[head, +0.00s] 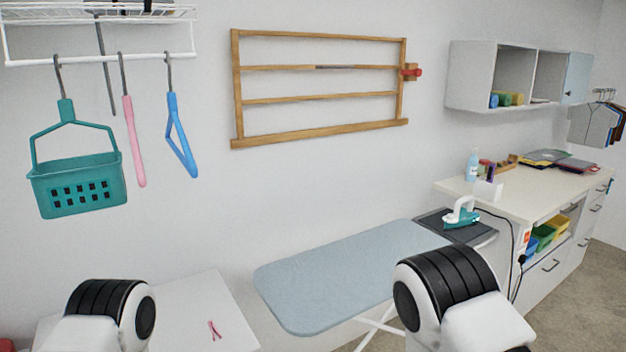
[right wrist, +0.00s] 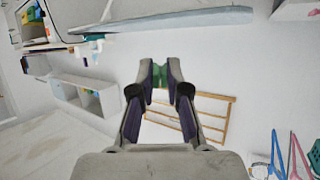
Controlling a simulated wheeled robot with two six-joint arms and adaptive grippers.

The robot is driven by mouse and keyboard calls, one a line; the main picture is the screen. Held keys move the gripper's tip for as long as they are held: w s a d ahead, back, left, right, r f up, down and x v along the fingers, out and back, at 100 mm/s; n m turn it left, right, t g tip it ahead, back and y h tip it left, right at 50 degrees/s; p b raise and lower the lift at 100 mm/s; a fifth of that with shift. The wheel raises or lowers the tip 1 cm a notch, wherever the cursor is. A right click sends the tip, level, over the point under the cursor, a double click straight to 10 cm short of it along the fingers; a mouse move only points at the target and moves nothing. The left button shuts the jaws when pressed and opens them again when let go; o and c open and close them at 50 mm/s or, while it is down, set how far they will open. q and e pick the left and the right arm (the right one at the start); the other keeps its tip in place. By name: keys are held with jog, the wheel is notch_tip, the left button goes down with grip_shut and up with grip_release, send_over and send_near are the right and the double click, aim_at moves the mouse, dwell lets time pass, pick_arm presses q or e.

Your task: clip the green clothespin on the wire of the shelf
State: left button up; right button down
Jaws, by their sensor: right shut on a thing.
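My right gripper (right wrist: 160,82) is shut on the green clothespin (right wrist: 160,72), which shows as a small green piece between the fingertips in the right wrist view. Much of the clothespin is hidden by the fingers. They hold it in the air, with the wall behind. The white wire shelf (head: 30,60) is on the wall at the top left of the head view, partly cut off by the frame. The clothespin is not seen touching any wire. Neither gripper shows in the head view, only my arm links at the bottom.
A teal basket (head: 77,180), a pink hanger (head: 133,130) and a blue hanger (head: 175,140) hang below the shelf. A pink clothespin (head: 214,330) lies on a white table (head: 190,300). An ironing board (head: 340,275) and a wooden wall rack (head: 320,135) stand to the right.

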notch_tip(320, 180, up, 3)
jog(key=shift+p, duration=1.2)
jog(key=shift+a, duration=0.1)
